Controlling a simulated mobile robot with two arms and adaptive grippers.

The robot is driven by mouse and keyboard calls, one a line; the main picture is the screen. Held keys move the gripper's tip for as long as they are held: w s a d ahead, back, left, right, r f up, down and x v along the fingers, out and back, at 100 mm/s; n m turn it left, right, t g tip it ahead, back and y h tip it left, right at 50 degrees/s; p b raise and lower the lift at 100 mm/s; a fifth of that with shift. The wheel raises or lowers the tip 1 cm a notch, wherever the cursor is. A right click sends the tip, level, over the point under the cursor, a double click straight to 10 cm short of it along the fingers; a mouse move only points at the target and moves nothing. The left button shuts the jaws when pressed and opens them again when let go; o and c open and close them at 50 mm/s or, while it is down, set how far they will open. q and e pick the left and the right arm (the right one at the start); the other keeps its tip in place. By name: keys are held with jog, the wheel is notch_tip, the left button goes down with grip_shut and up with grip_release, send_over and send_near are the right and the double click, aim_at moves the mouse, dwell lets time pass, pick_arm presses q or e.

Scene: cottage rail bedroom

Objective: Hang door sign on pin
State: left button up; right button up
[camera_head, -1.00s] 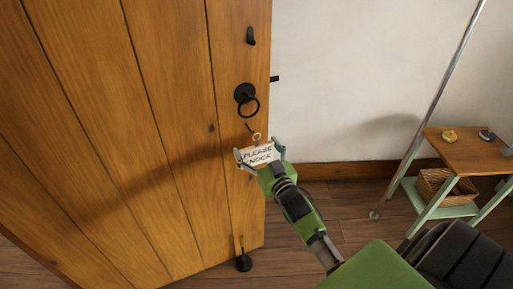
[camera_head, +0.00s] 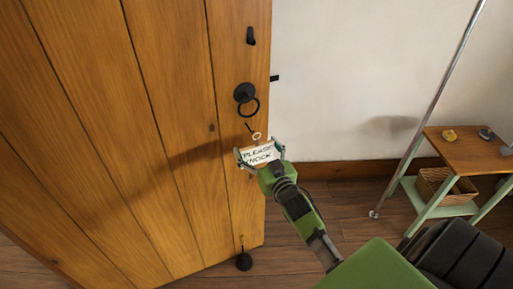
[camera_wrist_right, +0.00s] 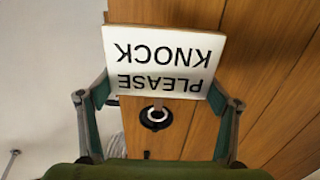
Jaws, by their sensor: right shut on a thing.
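The white door sign (camera_head: 257,153), lettered PLEASE KNOCK, is held in front of the wooden door (camera_head: 180,120). A small pale loop (camera_head: 256,136) is at its top. A thin dark pin (camera_head: 249,127) stands out from the door just above and left of the loop; the loop looks apart from it, though depth is hard to judge. My right gripper (camera_head: 259,154) is shut on the sign, its fingers at the sign's two sides. In the right wrist view the sign (camera_wrist_right: 162,60) appears upside down between the fingers. My left gripper is not in view.
A black ring handle (camera_head: 246,94) is on the door above the pin, with a black hook-like piece (camera_head: 251,36) higher up. A round black weight (camera_head: 244,262) is at the door's foot. A metal pole (camera_head: 428,108) and a small shelf table (camera_head: 470,150) stand at right.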

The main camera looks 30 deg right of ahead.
jog(key=shift+w+d, duration=0.2)
jog(key=shift+w, duration=1.05)
dwell(0.9)
jog(key=shift+w+d+f+b, duration=0.15)
jog(key=shift+w+f+b, duration=0.45)
jog(key=shift+w, duration=0.05)
dwell(1.2)
jog(key=shift+w+f, duration=0.15)
jog(key=shift+w, duration=0.3)
dwell(1.0)
jog(key=shift+f+b, duration=0.5)
jog(key=shift+s+f, duration=0.1)
